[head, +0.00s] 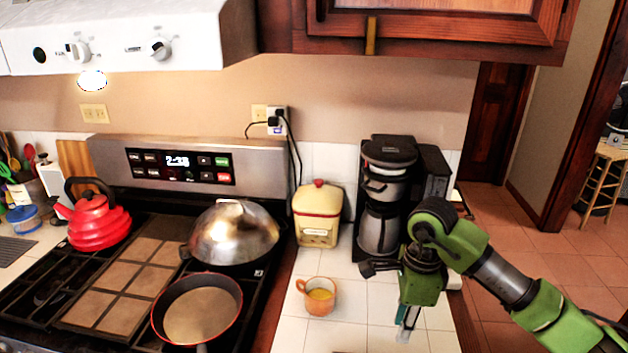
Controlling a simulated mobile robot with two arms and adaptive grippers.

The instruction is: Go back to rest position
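My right gripper (406,325) hangs from the green arm that comes in from the right. It points down over the white tiled counter, to the right of an orange cup (319,297) and in front of the coffee maker (385,205). It appears apart from the cup. Its fingertips are small and partly turned away, so I cannot tell whether they are open or shut. My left gripper is not in the head view.
A stove holds a red kettle (97,218), a silver domed lid (232,232) and a red-rimmed pan (197,310). A yellow canister (318,212) stands behind the cup. Wooden cabinets (440,30) overhang the counter. Open tiled floor (545,250) lies at the right.

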